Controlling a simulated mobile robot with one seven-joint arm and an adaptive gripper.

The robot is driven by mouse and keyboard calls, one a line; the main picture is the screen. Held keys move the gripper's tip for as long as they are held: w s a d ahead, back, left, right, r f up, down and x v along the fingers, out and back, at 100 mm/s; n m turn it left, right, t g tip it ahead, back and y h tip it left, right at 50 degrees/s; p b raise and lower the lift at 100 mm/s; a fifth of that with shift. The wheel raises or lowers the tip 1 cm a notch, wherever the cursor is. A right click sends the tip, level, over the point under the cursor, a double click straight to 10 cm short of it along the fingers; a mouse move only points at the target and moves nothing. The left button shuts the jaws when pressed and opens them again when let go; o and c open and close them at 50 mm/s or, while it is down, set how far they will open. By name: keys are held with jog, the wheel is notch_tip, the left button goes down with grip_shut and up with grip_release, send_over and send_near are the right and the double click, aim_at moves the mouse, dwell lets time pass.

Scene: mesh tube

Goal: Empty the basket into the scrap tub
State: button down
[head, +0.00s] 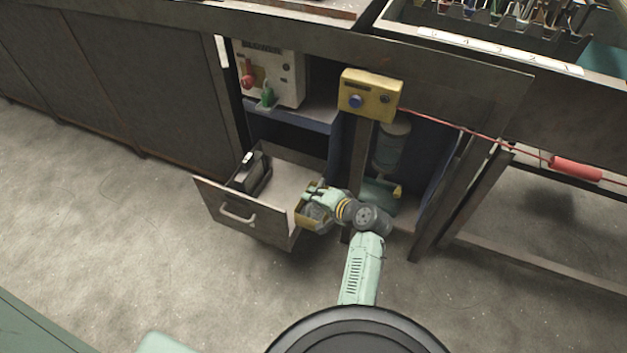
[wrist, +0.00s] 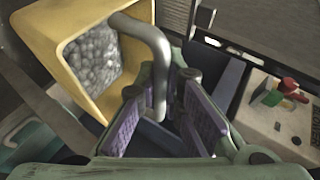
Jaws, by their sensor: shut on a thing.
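The basket (head: 303,218) is a small yellow box near the right side of the open drawer. In the wrist view the basket (wrist: 92,12) is large at the upper left, its opening showing many grey lumps inside. A bent grey metal handle (wrist: 158,50) comes from its rim. My gripper (head: 318,194) is shut on this handle; in the wrist view the purple finger pads of my gripper (wrist: 163,108) lie on either side of it. I cannot pick out the scrap tub with certainty.
An open drawer (head: 237,214) with a black object (head: 251,173) inside juts out left of my gripper. A yellow button box (head: 370,95) is above, with a red cable to the right. A grey-green canister (head: 391,147) stands in the cabinet. The floor in front is clear.

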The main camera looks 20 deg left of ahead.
jog(key=shift+w+d+f+m+t, duration=0.1)
jog(key=shift+d+m+t, duration=0.05)
jog(key=shift+d, duration=0.2)
jog(key=shift+w+d+f+m+t, duration=0.1)
jog(key=shift+d+m+t, duration=0.05)
jog(key=shift+d, duration=0.2)
jog(key=d+f+m+t+h, duration=0.3)
jog(key=d+m+t+h, duration=0.2)
jog(key=d, duration=1.4)
jog(key=m+h, duration=0.2)
jog(key=m, duration=0.1)
jog(key=shift+d+f+m, duration=0.2)
jog(key=shift+d+m, duration=0.1)
jog(key=shift+d, duration=0.1)
